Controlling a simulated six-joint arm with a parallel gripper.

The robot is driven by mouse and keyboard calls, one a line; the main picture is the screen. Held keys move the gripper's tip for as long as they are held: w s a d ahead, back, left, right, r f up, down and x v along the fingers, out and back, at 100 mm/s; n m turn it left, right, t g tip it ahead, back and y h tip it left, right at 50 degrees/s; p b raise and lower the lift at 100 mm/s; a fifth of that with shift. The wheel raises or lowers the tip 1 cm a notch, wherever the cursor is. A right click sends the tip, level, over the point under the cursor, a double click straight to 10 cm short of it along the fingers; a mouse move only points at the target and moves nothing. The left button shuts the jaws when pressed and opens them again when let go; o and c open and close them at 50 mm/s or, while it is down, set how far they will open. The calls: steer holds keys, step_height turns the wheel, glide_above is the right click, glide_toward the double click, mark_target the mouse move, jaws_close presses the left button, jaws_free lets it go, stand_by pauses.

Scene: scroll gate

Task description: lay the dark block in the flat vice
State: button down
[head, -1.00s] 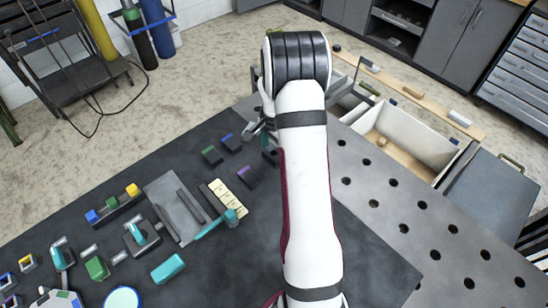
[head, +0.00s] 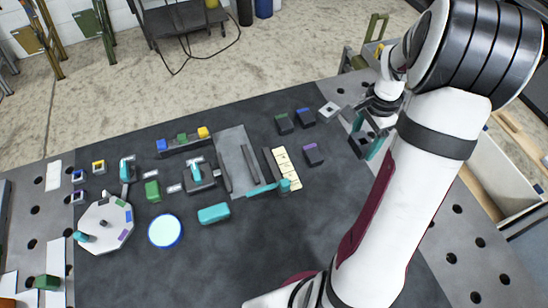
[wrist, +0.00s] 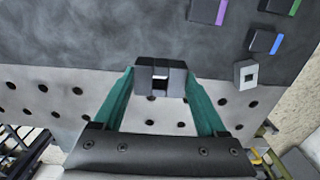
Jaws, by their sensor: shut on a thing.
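My gripper (head: 368,138) is at the right side of the dark mat in the head view, with teal fingers. In the wrist view my gripper (wrist: 160,82) is shut on a dark block (wrist: 148,68) with a pale opening in its middle. The held block (head: 360,145) is partly hidden by the fingers in the head view. It appears held above the surface. The flat vice (head: 231,142) seems to be the grey plate with dark upright bars and a teal handle (head: 284,186), left of my gripper on the mat. No block shows between its bars.
Dark blocks with green (head: 284,124), blue (head: 305,118) and purple (head: 313,155) marks lie between vice and gripper. A pale square piece (head: 329,111) with a dark hole lies nearby. A teal block (head: 214,214) and round white-topped disc (head: 165,231) sit nearer. Perforated metal borders the mat.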

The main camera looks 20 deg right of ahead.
steer(key=w+a, duration=0.4)
steer(key=a, duration=0.4)
glide_above(237, 168)
step_height(237, 168, down, 6)
steer(key=shift+f, duration=0.2)
step_height(237, 168, down, 4)
steer(key=shift+f, duration=0.1)
jaws_free()
